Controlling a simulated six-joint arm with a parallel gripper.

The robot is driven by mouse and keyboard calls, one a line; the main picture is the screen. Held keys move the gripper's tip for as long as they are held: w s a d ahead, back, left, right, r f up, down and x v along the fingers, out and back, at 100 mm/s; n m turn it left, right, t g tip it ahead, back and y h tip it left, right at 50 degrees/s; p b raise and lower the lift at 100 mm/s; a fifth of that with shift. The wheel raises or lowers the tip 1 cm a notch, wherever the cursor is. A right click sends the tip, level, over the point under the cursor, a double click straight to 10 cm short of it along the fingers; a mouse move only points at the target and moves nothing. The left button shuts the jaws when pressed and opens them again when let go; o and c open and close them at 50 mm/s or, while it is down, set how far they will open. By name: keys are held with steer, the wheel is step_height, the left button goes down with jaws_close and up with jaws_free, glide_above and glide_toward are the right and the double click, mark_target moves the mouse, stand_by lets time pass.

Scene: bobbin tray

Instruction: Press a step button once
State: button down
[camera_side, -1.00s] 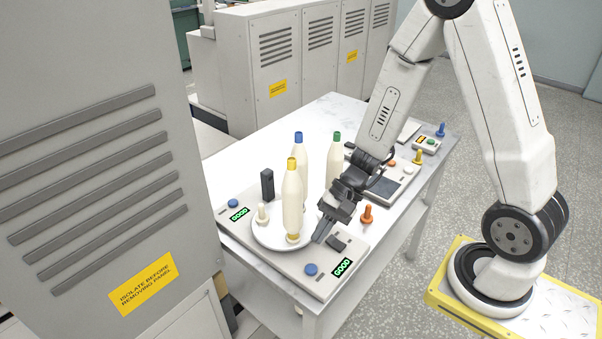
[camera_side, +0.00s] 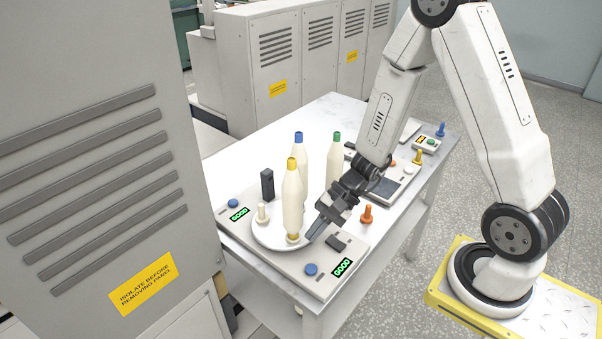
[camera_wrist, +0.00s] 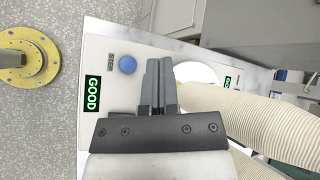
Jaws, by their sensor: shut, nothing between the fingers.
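A blue round step button (camera_side: 311,270) sits on the near end of the grey panel (camera_side: 282,270), beside a green GOOD display (camera_side: 342,267). The button also shows in the wrist view (camera_wrist: 127,64), with a STEP label beside it. A second blue button (camera_side: 233,203) is at the panel's far left end, next to another GOOD display (camera_side: 239,214). My gripper (camera_side: 312,237) is shut and empty, tilted down close over the panel between the plate and the near button. In the wrist view its fingertips (camera_wrist: 160,62) are just right of the button, apart from it.
A black block (camera_side: 267,184) stands behind. An orange peg (camera_side: 366,214) is right of my gripper.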

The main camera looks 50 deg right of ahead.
mark_target(314, 265)
steer(key=shift+f, duration=4.1)
steer(key=shift+f, duration=0.85)
steer(key=shift+r, duration=0.85)
steer(key=shift+r, duration=0.15)
stand_by(0.3)
steer(key=shift+r, duration=2.35)
